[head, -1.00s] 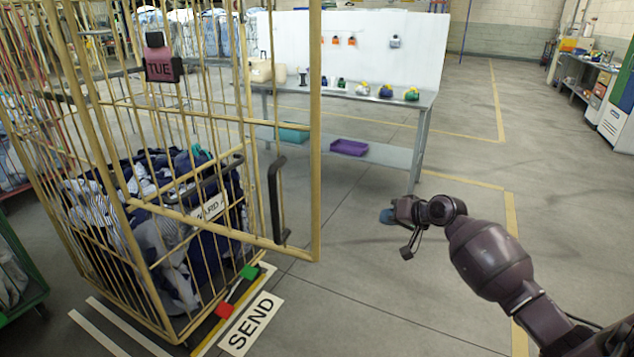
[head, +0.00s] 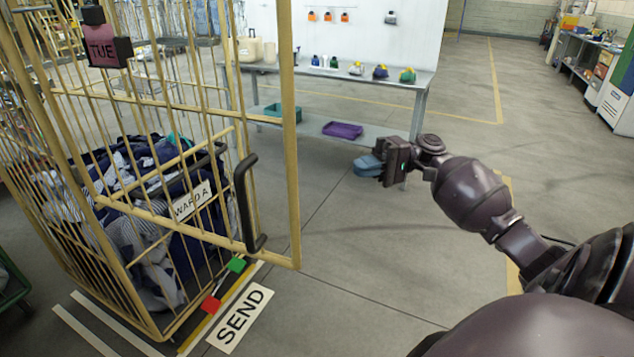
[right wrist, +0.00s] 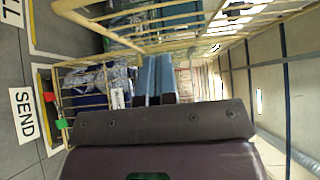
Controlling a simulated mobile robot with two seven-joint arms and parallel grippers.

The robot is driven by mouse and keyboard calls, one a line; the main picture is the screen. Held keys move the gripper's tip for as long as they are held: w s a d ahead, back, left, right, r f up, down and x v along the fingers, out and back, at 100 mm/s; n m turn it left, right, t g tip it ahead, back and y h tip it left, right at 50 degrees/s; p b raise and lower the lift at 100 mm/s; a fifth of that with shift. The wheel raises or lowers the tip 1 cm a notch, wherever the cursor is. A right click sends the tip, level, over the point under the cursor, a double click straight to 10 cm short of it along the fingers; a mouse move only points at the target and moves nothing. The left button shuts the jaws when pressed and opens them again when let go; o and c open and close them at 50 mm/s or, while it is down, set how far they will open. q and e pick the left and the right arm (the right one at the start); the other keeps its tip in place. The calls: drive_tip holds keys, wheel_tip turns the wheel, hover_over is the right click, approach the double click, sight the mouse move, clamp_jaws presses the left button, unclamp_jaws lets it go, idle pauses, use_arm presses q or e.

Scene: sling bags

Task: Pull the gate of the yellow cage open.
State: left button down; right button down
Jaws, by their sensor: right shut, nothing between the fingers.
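The yellow cage (head: 150,330) stands at the left of the head view with dark and striped laundry (head: 140,230) inside. Its barred gate (head: 291,150) has a black upright handle (head: 245,205) near the free edge. That edge overhangs the floor near the SEND label; I cannot tell exactly how far ajar the gate stands. My right gripper (head: 367,165) is shut and empty, to the right of the gate and apart from the handle. In the right wrist view its blue fingers (right wrist: 157,80) are together, with yellow bars behind them. My left gripper is not in view.
A SEND floor label (head: 240,318) lies by the cage, near a red block (head: 211,304) and a green block (head: 236,265). A workbench (head: 425,82) with small items and a purple tray (head: 342,130) stands behind. The floor right of the gate is clear.

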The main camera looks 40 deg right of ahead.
drive_tip(key=s+a+p+x, duration=0.1)
drive_tip(key=s+p+x, duration=0.1)
drive_tip(key=x, duration=1)
drive_tip(key=shift+s+a, duration=0.3)
drive_tip(key=shift+a, duration=0.05)
drive_tip(key=shift+f, duration=0.15)
drive_tip(key=shift+a, duration=0.1)
